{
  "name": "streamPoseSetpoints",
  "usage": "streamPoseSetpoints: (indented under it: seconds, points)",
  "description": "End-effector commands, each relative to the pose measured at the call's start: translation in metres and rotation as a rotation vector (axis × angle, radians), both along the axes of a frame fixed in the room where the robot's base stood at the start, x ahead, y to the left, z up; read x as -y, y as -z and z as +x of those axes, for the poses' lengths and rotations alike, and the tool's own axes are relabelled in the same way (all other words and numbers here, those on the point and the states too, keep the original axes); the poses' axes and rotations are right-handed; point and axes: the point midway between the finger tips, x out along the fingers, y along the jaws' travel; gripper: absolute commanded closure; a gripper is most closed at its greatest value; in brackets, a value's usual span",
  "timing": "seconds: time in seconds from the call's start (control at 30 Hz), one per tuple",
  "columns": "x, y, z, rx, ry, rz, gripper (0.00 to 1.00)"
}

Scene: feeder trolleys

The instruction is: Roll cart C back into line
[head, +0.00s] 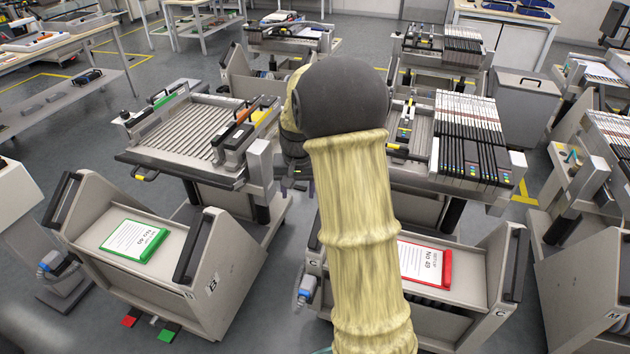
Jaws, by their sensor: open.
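Cart C (465,298) is the grey trolley at lower right, with a "C" on its side panels and a red-framed card (425,264) on its sloped shelf. A black handle bar (516,264) stands at its right end; my arm hides its middle and part of its left side. My gripper (297,186) shows only as small dark fingertips below my wrist, between cart B and cart C. It is open and I see nothing held in it; its contact with either cart cannot be told.
Cart B (229,285) stands close on the left, with a green-framed card (135,240) and red and green pedals (130,321) at its foot. Cart M (585,300) is at right. More trolleys stand behind. A narrow floor gap separates carts B and C.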

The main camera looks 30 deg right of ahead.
Motion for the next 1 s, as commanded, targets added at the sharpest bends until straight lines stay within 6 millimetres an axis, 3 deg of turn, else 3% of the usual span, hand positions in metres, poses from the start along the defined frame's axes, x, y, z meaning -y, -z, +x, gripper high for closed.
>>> streamPoseSetpoints:
  seconds: [0.1,0.3,0.53,0.67,0.9,1.0]
  points:
    - [-0.028,-0.007,-0.039,0.026,-0.091,-0.010,0.49]
    - [-0.067,-0.009,-0.111,0.070,-0.245,-0.031,0.49]
    - [-0.093,-0.003,-0.184,0.110,-0.394,-0.052,0.49]
    - [-0.096,0.000,-0.200,0.118,-0.423,-0.057,0.49]
    - [-0.096,0.000,-0.201,0.118,-0.425,-0.057,0.49]
    - [-0.096,0.000,-0.201,0.117,-0.424,-0.057,0.64]
